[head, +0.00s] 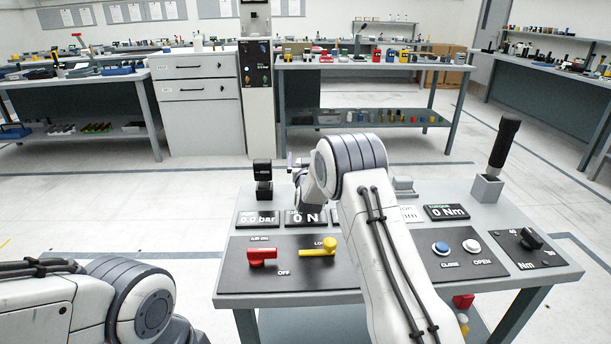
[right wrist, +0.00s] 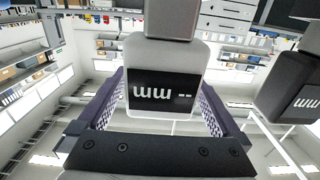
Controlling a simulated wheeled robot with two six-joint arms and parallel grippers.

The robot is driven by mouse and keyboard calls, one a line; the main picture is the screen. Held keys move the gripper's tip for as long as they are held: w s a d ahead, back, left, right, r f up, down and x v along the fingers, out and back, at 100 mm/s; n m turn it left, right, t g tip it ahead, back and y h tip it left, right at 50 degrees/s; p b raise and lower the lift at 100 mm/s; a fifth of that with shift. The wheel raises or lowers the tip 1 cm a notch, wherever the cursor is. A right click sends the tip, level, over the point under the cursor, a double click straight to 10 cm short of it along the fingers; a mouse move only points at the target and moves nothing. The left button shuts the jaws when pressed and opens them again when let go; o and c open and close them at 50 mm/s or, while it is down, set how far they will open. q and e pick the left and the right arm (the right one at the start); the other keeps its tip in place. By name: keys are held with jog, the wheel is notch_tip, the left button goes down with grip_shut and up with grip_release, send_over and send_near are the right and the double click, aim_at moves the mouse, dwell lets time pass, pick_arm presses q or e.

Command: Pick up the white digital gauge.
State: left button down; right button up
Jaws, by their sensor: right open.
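The white digital gauge (right wrist: 165,53) fills the middle of the right wrist view. It has a dark display that shows "-- mm" upside down, and a grey block adjoins its upper edge in that view. My right gripper (right wrist: 164,85) is open, with one purple-lined finger on each side of the gauge. I cannot tell whether the fingers touch it. My left gripper is out of view; only part of the left arm shows at lower left.
A black gauge (right wrist: 292,93) with a similar display stands beside the white one; it also shows in the head view (head: 263,174). The grey console (head: 568,281) carries a red lever (head: 262,256), a yellow lever (head: 318,247), buttons, displays and a black-handled tool (head: 504,142).

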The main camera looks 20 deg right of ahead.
jog(key=c, duration=1.3)
grip_shut()
jog(key=shift+r, duration=0.2)
